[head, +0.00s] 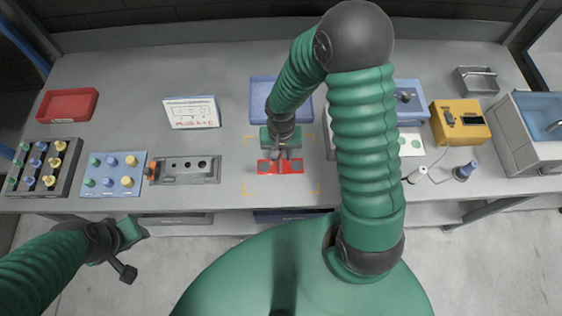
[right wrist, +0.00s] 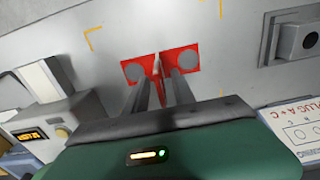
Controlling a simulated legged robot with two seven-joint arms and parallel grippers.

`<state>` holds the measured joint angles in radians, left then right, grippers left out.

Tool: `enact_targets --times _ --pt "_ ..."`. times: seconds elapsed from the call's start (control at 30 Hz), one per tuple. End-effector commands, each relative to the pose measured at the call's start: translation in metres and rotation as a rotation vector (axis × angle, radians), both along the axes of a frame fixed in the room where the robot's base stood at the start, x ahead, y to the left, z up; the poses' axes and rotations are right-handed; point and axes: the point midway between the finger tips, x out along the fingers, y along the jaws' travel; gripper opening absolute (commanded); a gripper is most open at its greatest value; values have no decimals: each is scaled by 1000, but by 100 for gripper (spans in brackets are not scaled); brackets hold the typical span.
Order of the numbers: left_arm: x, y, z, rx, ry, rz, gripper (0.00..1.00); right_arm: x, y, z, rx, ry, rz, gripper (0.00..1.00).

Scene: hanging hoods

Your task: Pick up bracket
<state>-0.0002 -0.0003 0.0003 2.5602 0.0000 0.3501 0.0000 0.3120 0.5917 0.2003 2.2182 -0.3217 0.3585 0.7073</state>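The bracket (head: 267,167) is a red piece with two flat plates, each with a grey disc. It lies on the grey bench inside yellow corner marks. In the right wrist view the bracket (right wrist: 192,52) has a thin upright red part between its plates. My right gripper (head: 284,155) points down over its middle. Its two fingers (right wrist: 160,82) stand apart on either side of the upright part, and I see no clear contact. My left gripper (head: 128,250) is low at the left, off the bench's front edge, and whether it is open is unclear.
A blue tray (head: 262,92) is behind the bracket, and a white sign (head: 192,113) stands left of it. A grey holed block (head: 190,170) and knob panels (head: 113,174) are further left. A yellow box (head: 460,122) is at right. My right arm hides part of the bench.

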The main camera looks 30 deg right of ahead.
Motion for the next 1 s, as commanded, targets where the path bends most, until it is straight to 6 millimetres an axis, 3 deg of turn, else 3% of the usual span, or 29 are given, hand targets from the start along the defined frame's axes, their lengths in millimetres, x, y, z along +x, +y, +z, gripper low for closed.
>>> enact_targets --times 0.27,0.5,1.0 --pt "0 0 0 0 0 0 36 -1 0 -7 0 -2 0 31" --pt "0 0 0 0 0 0 36 0 0 -7 0 -1 0 0" --pt "0 0 -1 0 0 0 36 0 -1 -7 0 -1 0 0"
